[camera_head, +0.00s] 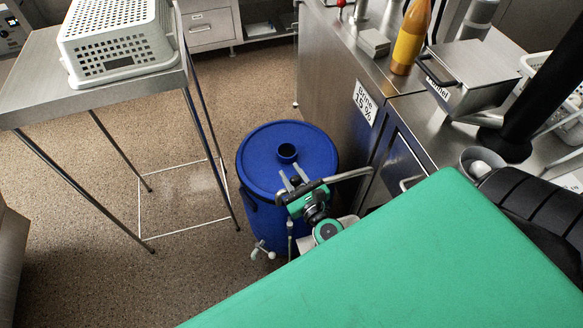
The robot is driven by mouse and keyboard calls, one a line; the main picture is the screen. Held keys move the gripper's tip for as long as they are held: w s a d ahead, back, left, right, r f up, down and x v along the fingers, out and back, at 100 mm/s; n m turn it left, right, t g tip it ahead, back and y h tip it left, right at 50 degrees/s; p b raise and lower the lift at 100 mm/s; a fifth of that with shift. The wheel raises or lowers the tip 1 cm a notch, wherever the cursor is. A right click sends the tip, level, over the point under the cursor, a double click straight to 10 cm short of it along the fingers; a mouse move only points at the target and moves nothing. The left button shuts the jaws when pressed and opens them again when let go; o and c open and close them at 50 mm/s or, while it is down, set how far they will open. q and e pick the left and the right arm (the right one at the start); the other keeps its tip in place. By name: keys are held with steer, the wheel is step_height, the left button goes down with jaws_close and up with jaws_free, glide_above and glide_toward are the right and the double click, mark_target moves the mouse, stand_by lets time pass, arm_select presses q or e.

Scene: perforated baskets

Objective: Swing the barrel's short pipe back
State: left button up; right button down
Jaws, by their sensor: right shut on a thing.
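The blue barrel (262,165) stands upright on the floor, with a round lid and a dark opening in its top. A bent grey metal pipe (345,176) with a dark end section crosses the barrel's front right edge and runs right toward the steel cabinet. A small pale tap-like fitting (262,250) sits low at the barrel's front. My right gripper (296,185), with grey fingers and a green body, is shut on the pipe's dark section above the lid's front edge. The exact contact is small and partly hidden by the gripper. My left gripper is out of view.
A steel table (35,75) with a white perforated basket (118,45) stands at the left. The steel cabinet (335,65) stands close to the barrel's right, with an orange bottle (410,40) on top. Speckled floor (190,200) is clear left of the barrel.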

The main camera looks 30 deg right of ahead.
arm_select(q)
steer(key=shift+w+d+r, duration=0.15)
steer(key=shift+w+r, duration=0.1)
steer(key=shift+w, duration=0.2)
arm_select(e)
steer(key=shift+s+a+y, duration=0.15)
steer(key=shift+s+y, duration=0.1)
steer(key=shift+y, duration=0.05)
steer(key=shift+f, duration=0.1)
steer(key=c, duration=1.1)
jaws_free()
steer(key=shift+s, duration=0.1)
steer(key=shift+s+b, duration=0.3)
steer(key=shift+s, duration=0.15)
arm_select(q)
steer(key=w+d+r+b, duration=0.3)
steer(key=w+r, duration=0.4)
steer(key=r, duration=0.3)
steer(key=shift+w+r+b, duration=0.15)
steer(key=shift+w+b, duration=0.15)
steer(key=shift+b, duration=0.15)
arm_select(e)
steer(key=s, duration=1.3)
steer(key=shift+a, duration=0.15)
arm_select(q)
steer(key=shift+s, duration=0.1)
